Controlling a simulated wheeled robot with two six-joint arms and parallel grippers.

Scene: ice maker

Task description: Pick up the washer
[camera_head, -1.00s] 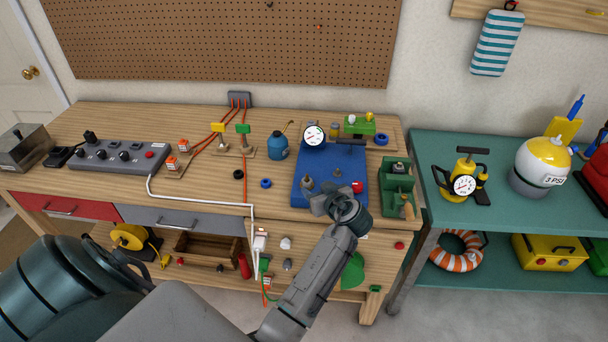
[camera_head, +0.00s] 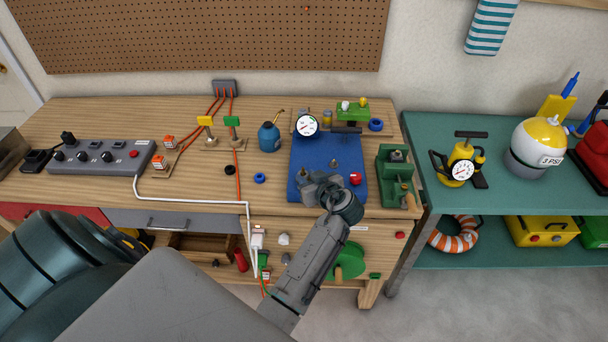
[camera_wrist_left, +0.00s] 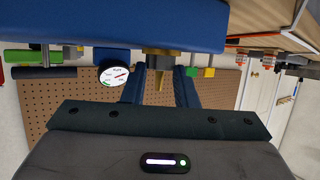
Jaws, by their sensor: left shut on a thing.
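Three small rings look like washers in the head view: a black ring (camera_head: 230,169) and a blue ring (camera_head: 260,178) on the bench, and a larger blue ring (camera_head: 376,124) at the back right. I cannot tell which is the task's washer.
A gauge (camera_head: 306,125) stands behind my left gripper and a red knob (camera_head: 355,179) to its right. A green box (camera_head: 395,170) is farther right. The bench middle is fairly clear.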

